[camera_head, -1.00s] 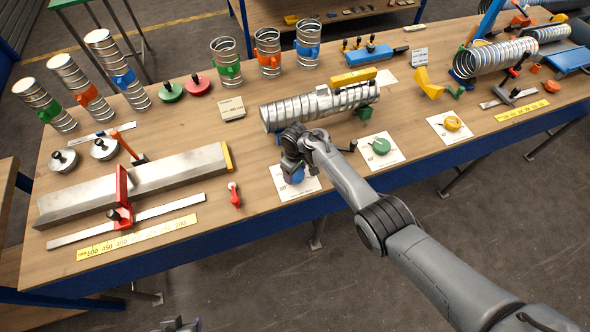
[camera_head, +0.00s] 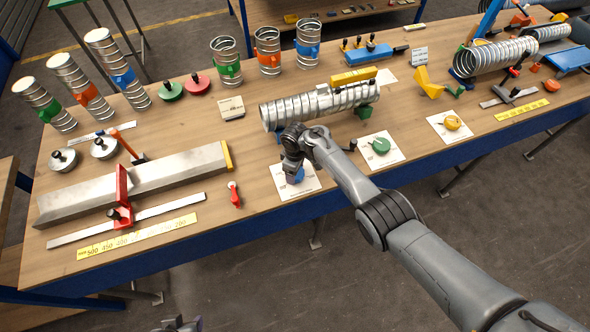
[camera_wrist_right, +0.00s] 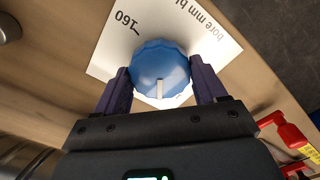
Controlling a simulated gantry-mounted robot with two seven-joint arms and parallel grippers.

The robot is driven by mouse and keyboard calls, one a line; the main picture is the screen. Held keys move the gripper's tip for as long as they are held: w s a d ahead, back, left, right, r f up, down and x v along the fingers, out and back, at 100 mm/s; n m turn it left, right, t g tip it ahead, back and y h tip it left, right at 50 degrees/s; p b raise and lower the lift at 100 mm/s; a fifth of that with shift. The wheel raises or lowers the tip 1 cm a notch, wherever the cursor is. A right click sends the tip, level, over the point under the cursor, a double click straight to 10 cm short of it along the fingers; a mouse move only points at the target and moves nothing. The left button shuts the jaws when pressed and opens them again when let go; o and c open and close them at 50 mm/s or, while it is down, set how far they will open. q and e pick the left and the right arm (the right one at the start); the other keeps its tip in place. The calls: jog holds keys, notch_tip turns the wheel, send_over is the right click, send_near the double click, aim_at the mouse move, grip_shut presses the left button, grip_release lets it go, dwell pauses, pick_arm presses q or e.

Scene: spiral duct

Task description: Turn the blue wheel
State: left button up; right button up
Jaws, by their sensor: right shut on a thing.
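The blue wheel (camera_wrist_right: 160,66) is a round scalloped knob with a white mark, on a white card (camera_wrist_right: 110,58) printed "160" and "bore mm". In the right wrist view my right gripper (camera_wrist_right: 160,84) has a dark finger on each side of the wheel and is shut on it. In the head view my right gripper (camera_head: 292,172) points down over the wheel, which is mostly hidden behind it; the card (camera_head: 306,190) shows around it. At the bottom edge of the head view a small part of my left gripper (camera_head: 180,324) shows; its fingers cannot be made out.
The spiral duct (camera_head: 318,106) lies just behind my right gripper. A green wheel (camera_head: 380,146) and a yellow wheel (camera_head: 453,123) sit on cards to the right. A red-handled tool (camera_head: 234,195) lies to the left, past bare wood.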

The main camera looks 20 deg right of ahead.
jog(key=o, duration=1)
jog(key=shift+o, duration=0.2)
jog(key=shift+r, duration=0.1)
notch_tip(320, 180, up, 11)
jog(key=p, duration=0.3)
jog(key=shift+f, duration=0.2)
